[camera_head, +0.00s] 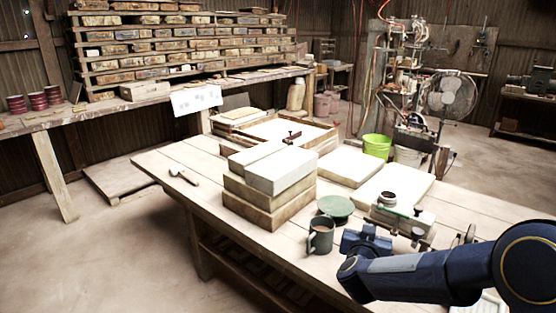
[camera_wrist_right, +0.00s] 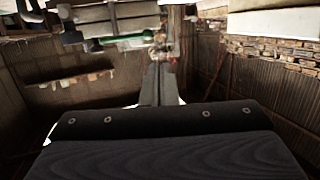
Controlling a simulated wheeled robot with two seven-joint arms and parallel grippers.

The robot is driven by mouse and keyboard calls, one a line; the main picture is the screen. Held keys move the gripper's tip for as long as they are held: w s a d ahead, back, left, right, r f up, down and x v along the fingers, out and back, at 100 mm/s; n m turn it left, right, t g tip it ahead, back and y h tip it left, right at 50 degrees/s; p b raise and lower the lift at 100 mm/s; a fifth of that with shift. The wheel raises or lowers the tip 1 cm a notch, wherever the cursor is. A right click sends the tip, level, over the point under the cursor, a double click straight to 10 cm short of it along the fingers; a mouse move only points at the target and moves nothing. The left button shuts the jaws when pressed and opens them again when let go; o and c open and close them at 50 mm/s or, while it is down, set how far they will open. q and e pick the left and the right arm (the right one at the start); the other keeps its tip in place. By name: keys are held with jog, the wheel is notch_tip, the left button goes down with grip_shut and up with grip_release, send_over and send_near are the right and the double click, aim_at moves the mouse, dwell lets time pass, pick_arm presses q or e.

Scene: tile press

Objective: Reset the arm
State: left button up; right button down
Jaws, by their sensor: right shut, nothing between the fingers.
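My right arm (camera_head: 430,278) is dark blue and reaches in from the lower right of the head view, over the front right of the wooden table (camera_head: 170,160). Its gripper fingers are hard to make out there. In the wrist view my right gripper (camera_wrist_right: 161,72) is shut, its fingers together with nothing between them. A green mug (camera_head: 320,237) stands on the table just left of my right wrist, apart from it in the picture. My left gripper is not in view.
Stacked boxes (camera_head: 265,215) with a white block (camera_head: 281,172) on top stand mid-table. A green round dish (camera_head: 336,207) is near the mug. A green bucket (camera_head: 377,146) is behind the table. A small hand tool (camera_head: 183,175) lies at left, with bare boards around it.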

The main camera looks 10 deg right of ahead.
jog(key=s+a+r+n+y+p, duration=0.4)
jog(key=s+a+r+y, duration=0.55)
jog(key=s, duration=0.25)
jog(key=s+a+f+g+y+p, duration=0.1)
jog(key=s+g, duration=0.3)
jog(key=s, duration=0.6)
jog(key=s+a+f+g+y+p, duration=0.1)
jog(key=s+f+g+p, duration=0.1)
jog(key=s, duration=0.8)
notch_tip(320, 180, down, 2)
jog(key=shift+s+f+n+g, duration=0.1)
jog(key=shift+s+n+g, duration=0.2)
jog(key=shift+g, duration=0.6)
jog(key=shift+a, duration=0.1)
